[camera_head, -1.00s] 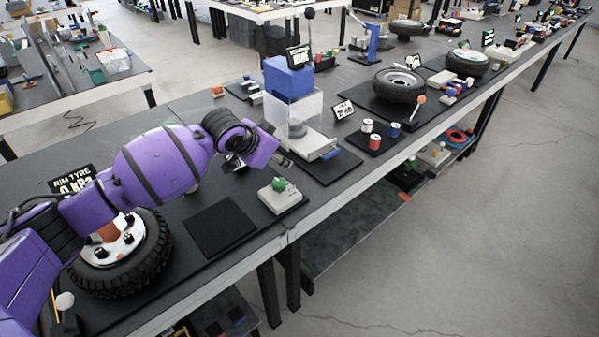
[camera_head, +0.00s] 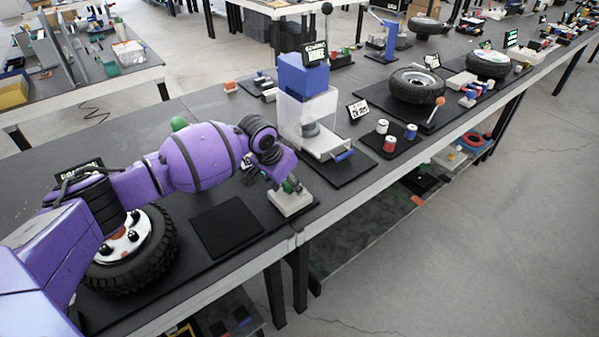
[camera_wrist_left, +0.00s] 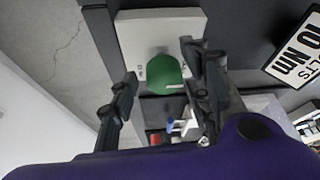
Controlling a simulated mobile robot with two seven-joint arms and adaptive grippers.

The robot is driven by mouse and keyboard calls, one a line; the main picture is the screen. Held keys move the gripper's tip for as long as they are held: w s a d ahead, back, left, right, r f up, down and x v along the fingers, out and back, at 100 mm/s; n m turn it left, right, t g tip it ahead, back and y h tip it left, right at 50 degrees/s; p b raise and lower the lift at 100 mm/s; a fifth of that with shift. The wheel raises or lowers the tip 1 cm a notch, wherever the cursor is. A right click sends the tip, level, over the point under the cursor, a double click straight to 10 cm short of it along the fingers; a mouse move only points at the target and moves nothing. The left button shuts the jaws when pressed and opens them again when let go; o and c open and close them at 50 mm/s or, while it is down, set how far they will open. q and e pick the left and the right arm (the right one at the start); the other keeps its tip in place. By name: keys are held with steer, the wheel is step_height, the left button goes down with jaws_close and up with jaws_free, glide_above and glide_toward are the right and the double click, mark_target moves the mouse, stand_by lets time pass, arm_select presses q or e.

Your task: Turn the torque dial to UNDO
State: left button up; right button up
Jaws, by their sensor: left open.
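The torque dial is a green knob (camera_head: 289,187) on a pale base (camera_head: 291,204) near the bench's front edge. In the left wrist view the green knob (camera_wrist_left: 164,76) stands on its pale base (camera_wrist_left: 150,30), with a light pointer mark to the right. Small dark lettering flanks it, too small to read. My left gripper (camera_head: 287,182) is right at the dial and partly hides it. In the left wrist view my open left gripper (camera_wrist_left: 160,66) has a finger on either side of the knob; I cannot tell whether they touch it. My right gripper is out of view.
A black mat (camera_head: 227,227) lies left of the dial, and a tyre (camera_head: 140,255) sits beneath my left arm. A blue and clear press (camera_head: 304,100) stands behind the dial. A sign reading 10 Nm (camera_wrist_left: 297,52) shows in the left wrist view. Floor lies beyond the front edge.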

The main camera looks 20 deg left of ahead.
arm_select(q)
steer(key=shift+c, duration=0.4)
steer(key=c, duration=1)
steer(key=shift+o, duration=0.2)
steer(key=shift+f, duration=0.1)
steer(key=m, duration=0.2)
steer(key=m+g+h+b, duration=0.1)
steer(key=m, duration=0.1)
steer(key=shift+f+h, duration=0.2)
steer(key=shift+h, duration=0.1)
steer(key=shift+a+m+g+b, duration=0.1)
steer(key=shift+m+g+b, duration=0.25)
steer(key=shift+m, duration=0.95)
steer(key=shift+b, duration=0.3)
